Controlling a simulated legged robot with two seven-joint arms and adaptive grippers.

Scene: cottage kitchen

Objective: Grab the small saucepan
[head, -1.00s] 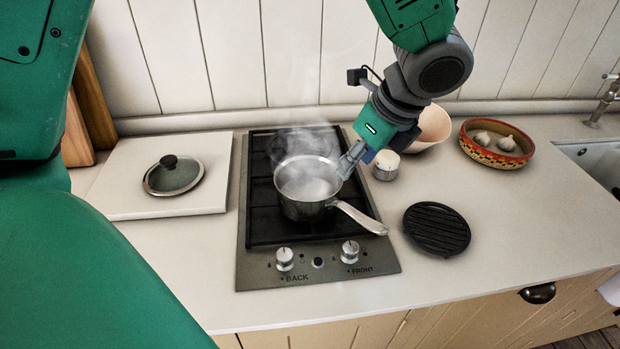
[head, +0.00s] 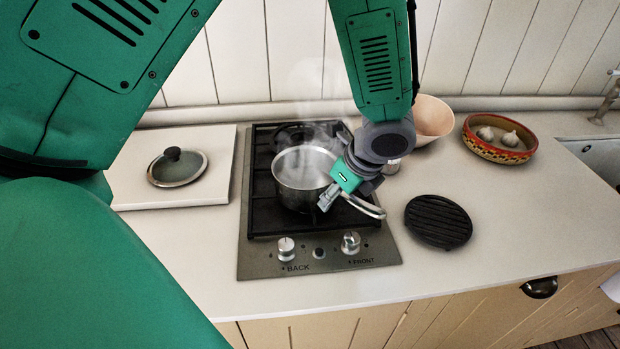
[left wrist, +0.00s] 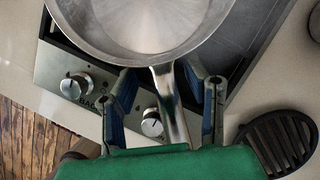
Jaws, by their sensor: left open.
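The small saucepan (head: 301,178) is a steel pan with a long handle, standing upright on the black hob, with steam rising from it. Its handle (head: 362,206) points to the lower right and is partly hidden by my gripper. My left gripper (head: 334,200) is over the root of the handle beside the pan. In the left wrist view, the saucepan (left wrist: 140,22) fills the top. Its handle (left wrist: 168,103) runs between the two open fingers of my left gripper (left wrist: 166,92), with a gap on each side. My right gripper is not in view.
The hob (head: 258,205) has two knobs along its front. A glass lid (head: 177,168) lies on a white board (head: 220,180) at left. A black round trivet (head: 438,221), a pink bowl (head: 432,120) and a patterned dish (head: 497,140) with garlic stand at right. A small jar is mostly hidden behind my wrist.

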